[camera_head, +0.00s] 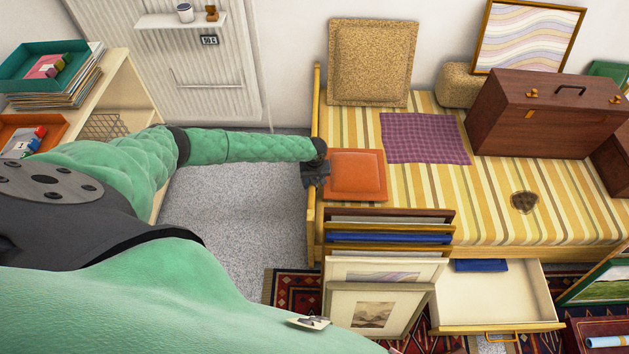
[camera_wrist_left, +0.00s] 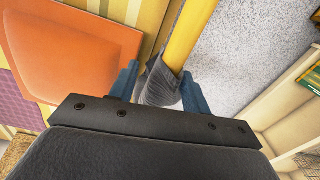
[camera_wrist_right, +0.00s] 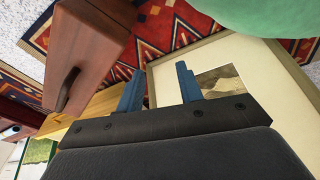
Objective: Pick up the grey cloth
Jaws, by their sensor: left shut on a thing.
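The grey cloth (camera_head: 316,175) hangs at the left edge of the bed, beside the orange cushion, below the end of my left arm. In the left wrist view the cloth (camera_wrist_left: 160,83) lies between the two blue fingers of my left gripper (camera_wrist_left: 160,92), against a yellow bed post (camera_wrist_left: 190,35). My left gripper is shut on the cloth. Whether the cloth is still around the post I cannot tell. My right gripper (camera_wrist_right: 158,88) has its fingers apart with nothing between them, above a framed print (camera_wrist_right: 222,75).
The striped bed (camera_head: 450,215) holds an orange cushion (camera_head: 356,175), a purple checked cloth (camera_head: 425,137) and a brown case (camera_head: 545,115). Framed prints (camera_head: 385,275) lean at its front beside an open drawer (camera_head: 500,300). A shelf (camera_head: 120,90) stands left. Grey floor (camera_head: 230,195) between is clear.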

